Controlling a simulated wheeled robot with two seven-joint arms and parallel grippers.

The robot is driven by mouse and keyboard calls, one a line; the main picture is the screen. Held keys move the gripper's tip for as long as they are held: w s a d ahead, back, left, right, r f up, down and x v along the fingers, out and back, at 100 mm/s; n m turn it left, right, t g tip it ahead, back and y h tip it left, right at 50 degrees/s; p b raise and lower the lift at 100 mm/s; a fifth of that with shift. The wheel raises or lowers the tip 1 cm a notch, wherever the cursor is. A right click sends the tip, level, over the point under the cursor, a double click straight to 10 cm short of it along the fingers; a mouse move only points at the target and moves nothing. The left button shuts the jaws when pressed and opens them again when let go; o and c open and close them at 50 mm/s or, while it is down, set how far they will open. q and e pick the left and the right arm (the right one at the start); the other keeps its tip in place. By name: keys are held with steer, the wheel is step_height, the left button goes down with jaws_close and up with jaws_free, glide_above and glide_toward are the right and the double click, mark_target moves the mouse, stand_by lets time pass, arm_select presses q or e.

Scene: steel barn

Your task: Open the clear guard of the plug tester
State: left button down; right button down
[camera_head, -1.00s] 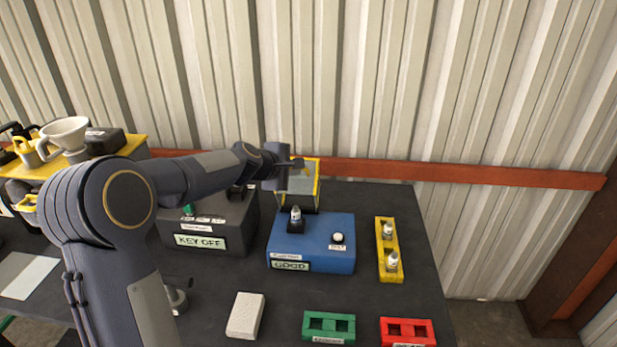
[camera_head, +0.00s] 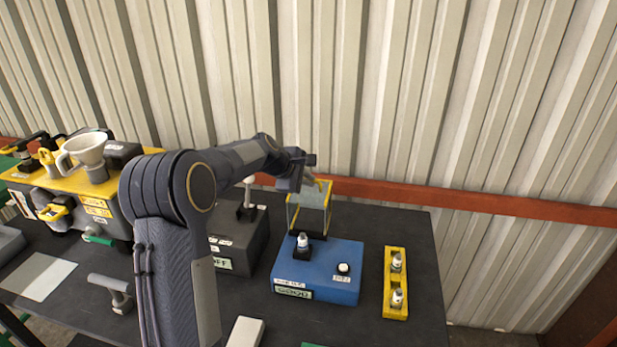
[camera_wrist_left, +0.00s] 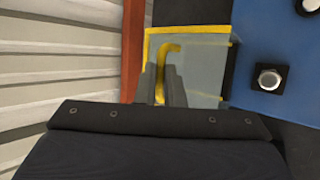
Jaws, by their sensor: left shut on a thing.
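The plug tester (camera_head: 318,268) is a blue box with a "GOOD" display, a white button (camera_head: 343,268) and a spark plug (camera_head: 303,241) standing in its black socket. Its clear guard (camera_head: 312,197), edged in yellow, stands raised at the back of the box. My left gripper (camera_head: 308,184) is at the guard's upper edge. In the left wrist view, the guard (camera_wrist_left: 208,75) lies beyond the fingers (camera_wrist_left: 166,88), which are shut on its yellow handle (camera_wrist_left: 162,62). The socket and plug are uncovered. My right gripper is in no view.
A yellow rack (camera_head: 396,285) with two plugs stands right of the tester. A dark box (camera_head: 236,244), partly behind my arm, stands to the left. A yellow-topped machine with a white funnel (camera_head: 84,150) is farther left. The corrugated wall is close behind.

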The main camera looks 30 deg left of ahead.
arm_select(q)
steer(key=shift+w+r, duration=0.1)
steer(key=shift+r, duration=0.3)
steer(key=c, duration=1.5)
jaws_free()
steer(key=shift+c, duration=0.2)
steer(key=shift+f, duration=0.2)
steer(key=b+v, duration=0.1)
steer(key=v, duration=0.7)
steer(key=shift+b, duration=0.4)
steer(key=shift+f, duration=0.1)
